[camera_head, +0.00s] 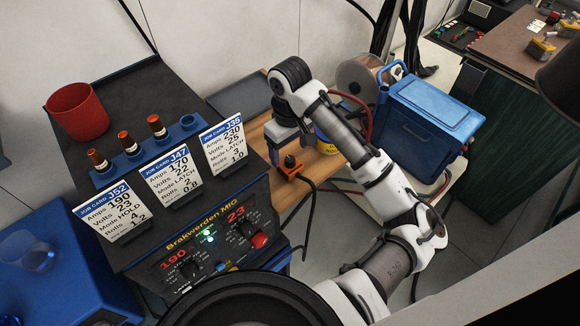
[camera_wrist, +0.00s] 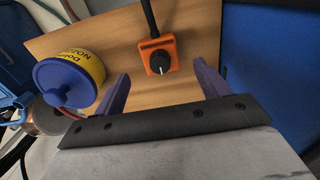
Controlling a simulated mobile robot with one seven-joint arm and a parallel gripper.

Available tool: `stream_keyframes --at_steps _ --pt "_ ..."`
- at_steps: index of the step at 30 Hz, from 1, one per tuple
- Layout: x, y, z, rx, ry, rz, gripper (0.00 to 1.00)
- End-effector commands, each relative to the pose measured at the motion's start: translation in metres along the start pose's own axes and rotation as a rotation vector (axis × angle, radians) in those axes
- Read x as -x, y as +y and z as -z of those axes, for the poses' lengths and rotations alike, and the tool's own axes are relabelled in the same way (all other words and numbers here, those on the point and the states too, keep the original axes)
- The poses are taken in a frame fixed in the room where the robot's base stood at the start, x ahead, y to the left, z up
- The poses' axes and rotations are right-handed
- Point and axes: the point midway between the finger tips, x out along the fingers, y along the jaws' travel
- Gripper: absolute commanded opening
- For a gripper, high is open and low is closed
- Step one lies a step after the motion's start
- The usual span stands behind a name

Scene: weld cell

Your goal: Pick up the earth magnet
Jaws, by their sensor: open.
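The earth magnet looks to be the small orange block with a black knob and a black cable (camera_head: 291,170) on the wooden board, right of the welder. In the wrist view the orange magnet (camera_wrist: 157,56) lies ahead of and between the fingers, its cable running up out of the picture. My gripper (camera_wrist: 160,85) is open and empty, its two purple fingers apart on either side below the magnet. No contact shows. In the head view my gripper (camera_head: 292,140) is above the board, near the magnet, and its fingers are partly hard to make out.
A blue and yellow tub (camera_wrist: 70,80) stands left of the magnet, near my left finger. The blue and black welder (camera_head: 215,245) carries job cards and a nozzle rack. A blue cooler-like box (camera_head: 425,115) stands to the right. Bare wooden board (camera_wrist: 195,25) surrounds the magnet.

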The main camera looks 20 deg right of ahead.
Motion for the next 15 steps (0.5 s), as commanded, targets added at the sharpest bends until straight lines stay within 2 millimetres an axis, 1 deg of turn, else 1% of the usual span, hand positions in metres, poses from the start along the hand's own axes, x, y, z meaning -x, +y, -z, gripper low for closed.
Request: stream_keyframes --at_steps 5,12,15 --pt "-0.011 -0.001 -0.001 -0.002 0.0 0.003 0.75" --pt "-0.043 -0.002 -0.003 -0.002 0.001 0.003 0.75" --pt "-0.051 -0.001 -0.003 -0.001 0.0 0.001 0.75"
